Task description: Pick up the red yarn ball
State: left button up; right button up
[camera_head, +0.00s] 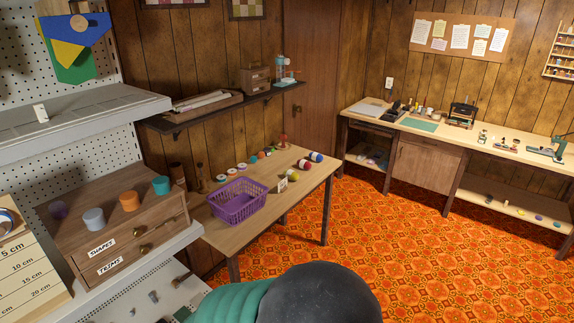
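A small red ball with a pale band, which looks like the red yarn ball (304,164), lies on the wooden table (262,208) near its right edge. It sits in a row between a blue ball (316,157) behind it and a yellow-green ball (292,175) in front. A small white card (282,185) stands at the front of the row. Neither of my grippers shows in the head view. A teal ribbed part and a dark rounded part fill the bottom middle.
A purple basket (237,202) stands left of the balls on the same table. Spools lie behind it. A dark wall shelf (222,108) hangs above the table's back. A drawer box (118,232) sits on the left shelf. Orange patterned floor (400,230) is open on the right.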

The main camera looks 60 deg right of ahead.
aim_at(303, 164)
jog(key=z, duration=2.25)
jog(key=i+l, duration=0.15)
jog(key=i, duration=0.85)
jog(key=i+l+u, duration=0.1)
jog(key=i, duration=0.4)
jog(key=i+l+u, duration=0.15)
jog(key=i, duration=0.4)
jog(key=i+l+u, duration=0.1)
jog(key=i, duration=0.4)
jog(key=i+l+u, duration=0.1)
jog(key=i+l, duration=0.25)
jog(key=i+l+u, duration=0.1)
jog(key=i+l, duration=0.2)
jog(key=i, duration=0.3)
jog(key=i+u, duration=0.15)
jog(key=u, duration=1)
jog(key=k+l, duration=0.05)
